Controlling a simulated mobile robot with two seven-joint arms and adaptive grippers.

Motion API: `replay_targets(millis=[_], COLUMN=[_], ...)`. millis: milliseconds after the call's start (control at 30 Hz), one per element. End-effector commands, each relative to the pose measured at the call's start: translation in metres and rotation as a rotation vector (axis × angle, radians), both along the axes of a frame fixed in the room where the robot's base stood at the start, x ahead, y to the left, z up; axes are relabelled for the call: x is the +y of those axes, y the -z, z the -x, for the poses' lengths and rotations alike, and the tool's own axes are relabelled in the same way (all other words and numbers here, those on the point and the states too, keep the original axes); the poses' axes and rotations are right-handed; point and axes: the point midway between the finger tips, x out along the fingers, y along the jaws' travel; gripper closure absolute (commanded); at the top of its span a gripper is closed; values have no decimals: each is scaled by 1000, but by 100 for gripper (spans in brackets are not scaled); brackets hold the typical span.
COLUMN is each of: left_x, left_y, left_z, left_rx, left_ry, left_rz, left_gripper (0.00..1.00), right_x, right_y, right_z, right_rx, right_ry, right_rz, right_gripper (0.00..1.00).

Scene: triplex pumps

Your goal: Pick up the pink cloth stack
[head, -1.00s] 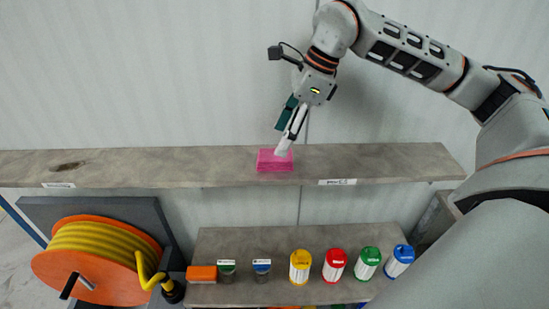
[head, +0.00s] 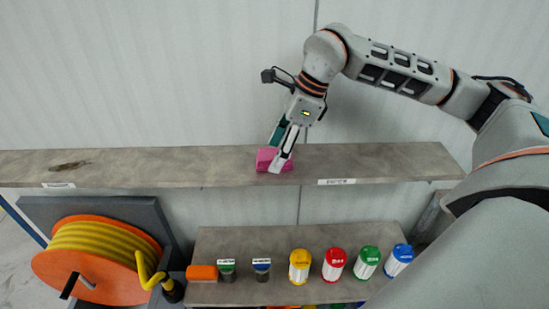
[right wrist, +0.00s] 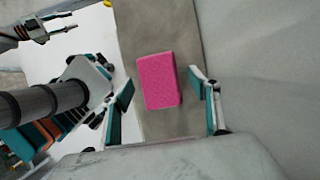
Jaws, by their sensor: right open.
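The pink cloth stack (head: 266,158) lies on the upper shelf, near its middle. In the right wrist view the stack (right wrist: 159,81) shows whole, as a pink block between the two fingers. My right gripper (head: 279,160) is at the stack in the head view, with one finger in front of it and the other behind. In the right wrist view the right gripper (right wrist: 164,92) is open, its fingers on either side and apart from the stack. I cannot tell how far above it the fingertips are. A second gripper (right wrist: 68,28) shows at the upper left of the wrist view, its jaws apart.
The upper shelf (head: 400,162) is clear on both sides of the stack, with a wall behind it. A lower shelf (head: 330,240) holds an orange block (head: 202,273) and several coloured canisters. A yellow hose reel (head: 100,258) stands at the lower left.

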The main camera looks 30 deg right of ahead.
Motion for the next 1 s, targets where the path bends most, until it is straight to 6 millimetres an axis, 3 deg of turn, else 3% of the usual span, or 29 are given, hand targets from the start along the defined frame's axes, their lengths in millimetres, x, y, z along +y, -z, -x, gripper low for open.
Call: replay_targets(millis=[400,567,1000], left_x=[0,0,0], left_y=[0,0,-1], left_z=[0,0,0], left_rx=[0,0,0], left_ry=[0,0,0], left_rz=[0,0,0], left_gripper=[67,67,67], right_x=[0,0,0], right_y=[2,2,-2], right_z=[0,0,0], right_rx=[0,0,-2], right_ry=[0,0,-1], right_rz=[0,0,0], right_gripper=[39,77,77])
